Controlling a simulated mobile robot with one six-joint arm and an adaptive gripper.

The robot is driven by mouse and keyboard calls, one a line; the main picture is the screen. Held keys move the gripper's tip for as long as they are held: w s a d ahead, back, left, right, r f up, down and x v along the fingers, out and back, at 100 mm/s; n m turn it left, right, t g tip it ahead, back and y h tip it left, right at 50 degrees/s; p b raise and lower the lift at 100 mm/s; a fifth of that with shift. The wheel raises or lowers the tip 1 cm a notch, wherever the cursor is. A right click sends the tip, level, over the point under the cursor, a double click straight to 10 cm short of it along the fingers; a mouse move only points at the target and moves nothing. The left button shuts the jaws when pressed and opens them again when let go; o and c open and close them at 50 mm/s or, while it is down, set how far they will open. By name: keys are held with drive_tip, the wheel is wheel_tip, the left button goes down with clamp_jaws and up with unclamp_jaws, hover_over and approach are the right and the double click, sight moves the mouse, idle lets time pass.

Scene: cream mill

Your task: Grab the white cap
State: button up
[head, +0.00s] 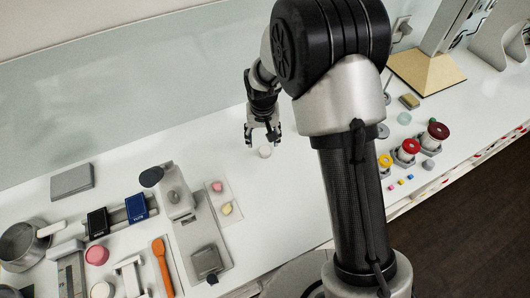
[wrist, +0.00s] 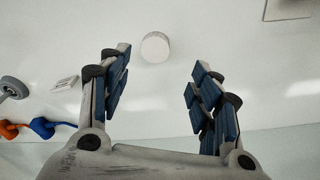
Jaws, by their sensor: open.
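The white cap (head: 265,151) is a small round disc on the white counter, just in front of my gripper in the head view. In the wrist view the cap (wrist: 155,47) lies ahead of the fingertips, within the gap but closer to the left finger. My gripper (head: 262,137) is open and empty, its fingers pointing down near the cap. In the wrist view both blue-padded fingers of my gripper (wrist: 160,72) are spread wide apart. I cannot tell the exact height of the fingertips above the counter.
A grey device (head: 205,240) and a small tray (head: 233,213) with pink and yellow pieces stand to the left. Red and yellow knobbed items (head: 408,150) stand at the right. A wooden-based stand (head: 425,72) is at the back right. The counter around the cap is clear.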

sight(265, 150)
wheel_tip(265, 150, down, 2)
drive_tip(key=shift+w+f, duration=0.15)
drive_tip(key=f, duration=0.1)
drive_tip(key=f+b, duration=0.1)
drive_tip(key=f, duration=0.3)
drive_tip(key=shift+w+d+f, duration=0.1)
drive_tip(key=shift+w+d, duration=0.05)
drive_tip(key=shift+d, duration=0.25)
drive_tip(key=c, duration=0.8)
